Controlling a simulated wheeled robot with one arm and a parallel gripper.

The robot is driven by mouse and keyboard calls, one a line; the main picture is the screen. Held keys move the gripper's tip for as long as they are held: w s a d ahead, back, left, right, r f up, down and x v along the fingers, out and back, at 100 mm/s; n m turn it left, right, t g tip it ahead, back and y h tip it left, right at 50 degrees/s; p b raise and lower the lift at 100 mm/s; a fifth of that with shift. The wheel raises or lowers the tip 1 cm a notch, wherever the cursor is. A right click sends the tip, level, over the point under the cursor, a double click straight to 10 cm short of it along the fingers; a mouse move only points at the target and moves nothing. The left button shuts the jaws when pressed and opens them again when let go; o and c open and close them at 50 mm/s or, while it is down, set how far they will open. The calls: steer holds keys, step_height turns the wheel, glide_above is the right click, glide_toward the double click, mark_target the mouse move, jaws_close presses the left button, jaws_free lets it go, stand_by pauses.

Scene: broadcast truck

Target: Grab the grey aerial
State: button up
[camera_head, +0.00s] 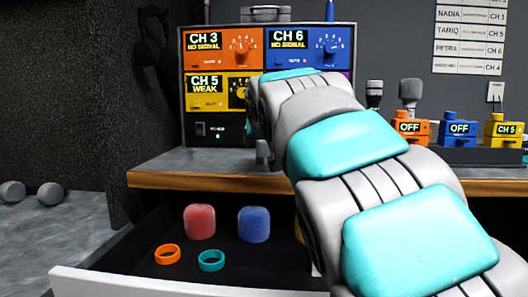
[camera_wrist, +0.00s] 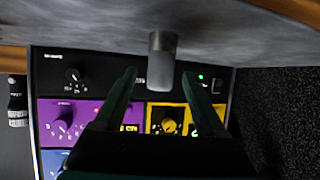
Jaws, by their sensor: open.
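A short grey upright piece, which looks like the grey aerial (camera_wrist: 162,52), stands on the desk in front of the rack; the wrist view shows it upside down. Its lower part also shows in the head view (camera_head: 263,153), partly hidden by my arm. My gripper (camera_wrist: 160,76) is open and empty, its two dark fingers pointing toward the desk. In the wrist view the aerial appears between the fingertips; I cannot tell how far beyond them it is. In the head view my arm hides the gripper.
The equipment rack (camera_head: 190,160), with coloured channel modules, stands just behind the aerial. A blue upright piece (camera_head: 330,10) is on top. Below the desk edge (camera_head: 160,181), an open drawer (camera_head: 120,283) holds foam covers and rings. Microphones and coloured switch boxes (camera_head: 459,131) stand at right.

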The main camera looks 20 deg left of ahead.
steer(key=shift+w+a+f, duration=0.1)
steer(key=shift+w+a, duration=0.05)
steer(key=shift+w, duration=0.1)
jaws_close()
stand_by(0.4)
